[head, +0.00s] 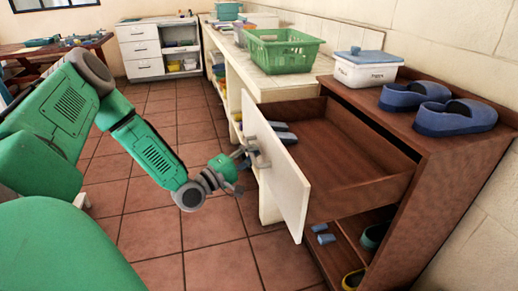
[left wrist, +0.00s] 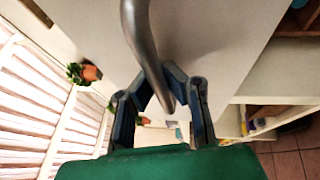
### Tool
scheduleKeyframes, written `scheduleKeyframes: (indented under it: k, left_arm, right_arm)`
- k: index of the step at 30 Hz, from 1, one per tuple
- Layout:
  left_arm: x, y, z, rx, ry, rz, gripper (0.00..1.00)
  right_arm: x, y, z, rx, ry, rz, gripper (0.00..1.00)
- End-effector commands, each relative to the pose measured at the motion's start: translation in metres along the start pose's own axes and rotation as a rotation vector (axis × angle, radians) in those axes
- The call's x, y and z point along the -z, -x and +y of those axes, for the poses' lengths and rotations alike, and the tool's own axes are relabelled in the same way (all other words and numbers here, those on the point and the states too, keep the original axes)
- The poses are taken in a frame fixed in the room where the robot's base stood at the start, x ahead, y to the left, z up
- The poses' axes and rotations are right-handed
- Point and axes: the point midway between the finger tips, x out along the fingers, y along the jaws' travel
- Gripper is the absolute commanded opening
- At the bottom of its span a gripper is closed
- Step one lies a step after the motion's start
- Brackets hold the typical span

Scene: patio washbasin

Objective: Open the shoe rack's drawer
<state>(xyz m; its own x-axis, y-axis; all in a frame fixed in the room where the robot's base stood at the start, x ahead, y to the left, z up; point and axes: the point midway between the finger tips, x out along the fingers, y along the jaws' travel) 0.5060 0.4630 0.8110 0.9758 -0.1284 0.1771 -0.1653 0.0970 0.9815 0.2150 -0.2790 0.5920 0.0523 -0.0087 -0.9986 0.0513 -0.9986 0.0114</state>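The wooden shoe rack (head: 440,195) stands at the right in the head view. Its drawer (head: 345,160) is pulled far out, with the brown inside showing. The white drawer front (head: 284,178) faces left and carries a grey metal handle (head: 256,146). My left gripper (head: 243,160) is at this handle. In the left wrist view, the curved handle bar (left wrist: 146,45) passes between the fingers of my left gripper (left wrist: 160,92), which bend in on it from both sides. My right gripper is not in view.
Blue slippers (head: 455,117) and a white box (head: 366,70) stand on the rack. A green basket (head: 284,50) is on the counter behind the drawer. More footwear (head: 373,236) lies on the lower shelf. The tiled floor (head: 215,236) left of the drawer front is clear.

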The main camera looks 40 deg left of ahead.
Motion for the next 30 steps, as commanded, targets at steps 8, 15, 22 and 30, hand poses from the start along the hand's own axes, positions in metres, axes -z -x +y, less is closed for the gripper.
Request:
scheduleKeyframes:
  k: [8, 15, 22, 30]
  left_arm:
    - [-0.003, 0.006, -0.008, 0.025, 0.005, -0.007, 0.00]
    - [-0.002, 0.005, -0.006, 0.018, 0.003, -0.005, 0.33]
    - [0.000, 0.005, -0.004, 0.011, 0.003, -0.003, 0.33]
    - [0.002, 0.043, -0.004, 0.011, 0.005, 0.001, 0.33]
  right_arm:
    - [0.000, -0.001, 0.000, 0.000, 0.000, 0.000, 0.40]
    - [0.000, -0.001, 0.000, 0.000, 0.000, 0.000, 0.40]
    - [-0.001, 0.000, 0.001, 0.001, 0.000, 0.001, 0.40]
    - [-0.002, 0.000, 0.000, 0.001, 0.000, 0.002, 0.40]
